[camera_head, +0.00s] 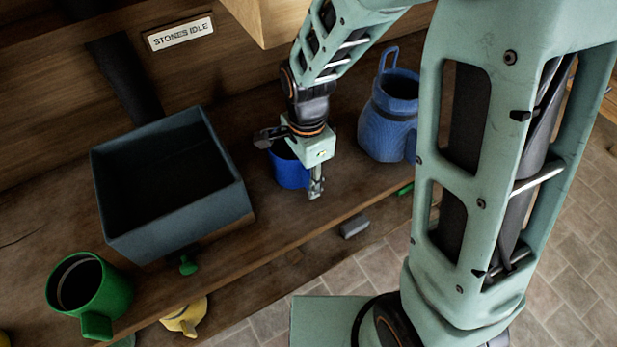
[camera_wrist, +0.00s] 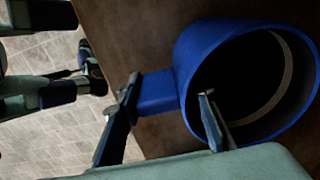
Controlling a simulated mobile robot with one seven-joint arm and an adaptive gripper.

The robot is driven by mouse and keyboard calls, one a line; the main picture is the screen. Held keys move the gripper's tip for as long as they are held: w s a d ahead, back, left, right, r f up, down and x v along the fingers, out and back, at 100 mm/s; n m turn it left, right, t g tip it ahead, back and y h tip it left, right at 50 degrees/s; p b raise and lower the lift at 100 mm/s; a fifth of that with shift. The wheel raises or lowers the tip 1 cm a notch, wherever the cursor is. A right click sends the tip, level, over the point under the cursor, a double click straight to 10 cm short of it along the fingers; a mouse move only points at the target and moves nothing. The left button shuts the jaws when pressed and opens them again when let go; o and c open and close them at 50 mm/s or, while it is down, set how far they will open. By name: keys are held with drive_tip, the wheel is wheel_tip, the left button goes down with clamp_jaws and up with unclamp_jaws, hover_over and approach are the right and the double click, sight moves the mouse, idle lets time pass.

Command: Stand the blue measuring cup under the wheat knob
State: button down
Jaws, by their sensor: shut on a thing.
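The blue measuring cup (camera_head: 287,169) is upright, or nearly so, on or just above the wooden shelf, partly hidden by my gripper (camera_head: 304,176). In the wrist view the cup (camera_wrist: 186,75) opens toward the camera, its handle pointing left. My gripper (camera_wrist: 165,112) is shut on it, with one finger inside the mouth and the other at the handle's outer end. Whether the base touches the shelf is unclear.
An open dark bin (camera_head: 226,205) stands left of the cup. A green mug (camera_head: 115,290) is at front left, and a larger blue jug (camera_head: 387,135) at right. A yellow vessel (camera_head: 187,317) and a grey block (camera_head: 354,226) sit lower. A sign (camera_head: 180,33) reads "STONES IDLE".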

drive_tip(key=shift+f, duration=0.15)
drive_tip(key=c, duration=1.4)
unclamp_jaws()
